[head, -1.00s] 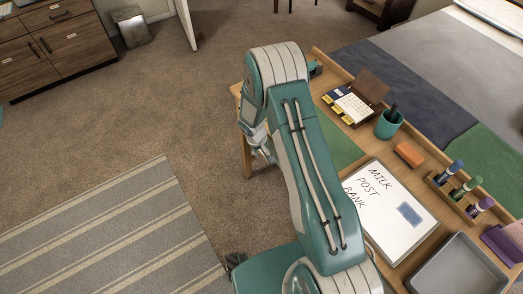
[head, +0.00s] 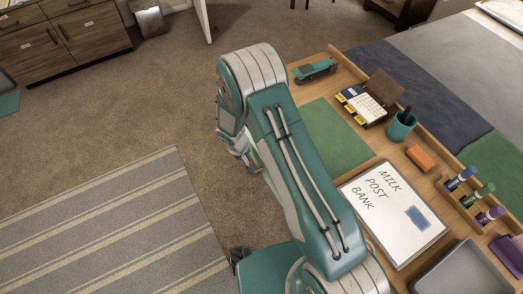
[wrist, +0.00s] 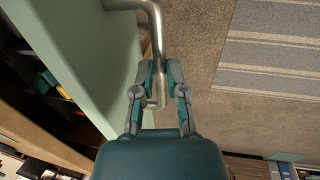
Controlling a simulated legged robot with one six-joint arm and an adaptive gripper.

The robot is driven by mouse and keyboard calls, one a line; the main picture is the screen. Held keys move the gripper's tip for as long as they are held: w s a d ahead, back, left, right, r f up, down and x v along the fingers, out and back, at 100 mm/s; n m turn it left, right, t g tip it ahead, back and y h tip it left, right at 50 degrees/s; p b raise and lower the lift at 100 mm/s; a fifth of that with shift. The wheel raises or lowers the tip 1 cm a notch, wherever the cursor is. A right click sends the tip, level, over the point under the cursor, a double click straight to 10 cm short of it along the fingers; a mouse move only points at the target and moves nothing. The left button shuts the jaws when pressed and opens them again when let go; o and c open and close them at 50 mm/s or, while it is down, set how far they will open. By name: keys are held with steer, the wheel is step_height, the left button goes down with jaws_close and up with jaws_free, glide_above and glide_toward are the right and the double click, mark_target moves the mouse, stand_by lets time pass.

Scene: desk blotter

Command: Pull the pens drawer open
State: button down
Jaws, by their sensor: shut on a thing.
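The drawer has a pale green front (wrist: 85,55), seen at the upper left of the wrist view. A curved metal handle (wrist: 152,25) stands out from it. My gripper (wrist: 160,75) is shut on this handle, with a finger on each side of the bar. Left of the front a gap shows a dark inside (wrist: 50,90) with small coloured things, so the drawer stands at least partly open. How far it is out I cannot tell. In the head view my arm hides most of the drawer, and my gripper's fingertips do not show.
The desk top holds a green blotter (head: 335,138), a whiteboard (head: 395,215), a pen cup (head: 401,126), an orange block (head: 421,158), a marker rack (head: 468,195) and a grey tray (head: 465,272). Carpet and a striped rug (head: 120,225) lie free to the left.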

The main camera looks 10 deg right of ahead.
steer(key=s+a, duration=0.2)
steer(key=a, duration=0.6)
steer(key=s+a, duration=0.3)
steer(key=a, duration=0.4)
steer(key=shift+s+a, duration=0.15)
steer(key=shift+a, duration=0.25)
steer(key=shift+f, duration=0.1)
steer(key=c, duration=0.7)
jaws_free()
steer(key=r, duration=0.4)
steer(key=a+r, duration=0.1)
steer(key=r, duration=0.2)
steer(key=a+r, duration=0.1)
steer(key=r, duration=0.3)
steer(key=shift+s+a+r, duration=0.15)
steer(key=shift+s+r, duration=0.1)
steer(key=shift+r, duration=0.1)
